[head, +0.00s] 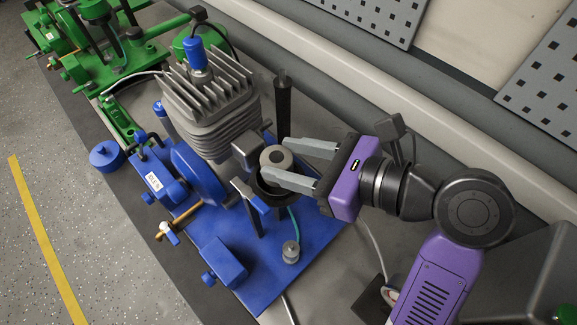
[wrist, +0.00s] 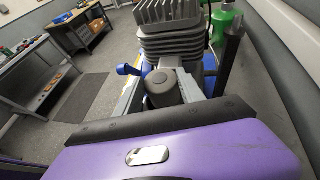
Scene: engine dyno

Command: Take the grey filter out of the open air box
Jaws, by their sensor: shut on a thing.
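The grey filter (head: 275,160) is a short round piece with a dark centre, at the black round open air box (head: 266,186) beside the finned engine. My gripper (head: 284,160) comes in from the right with its two grey fingers shut on the filter, one on each side. In the wrist view the filter (wrist: 162,88) shows between the fingers, just beyond the purple gripper body. The filter's lower part and the inside of the air box are mostly hidden, so I cannot tell how deep the filter sits.
The grey finned engine (head: 210,100) stands left of the air box on a blue base plate (head: 255,270). A dark upright post (head: 283,105) stands close behind my fingers. A small clear-topped jar (head: 290,251) and a blue block (head: 222,262) are in front. Green machinery (head: 110,45) is at the back left.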

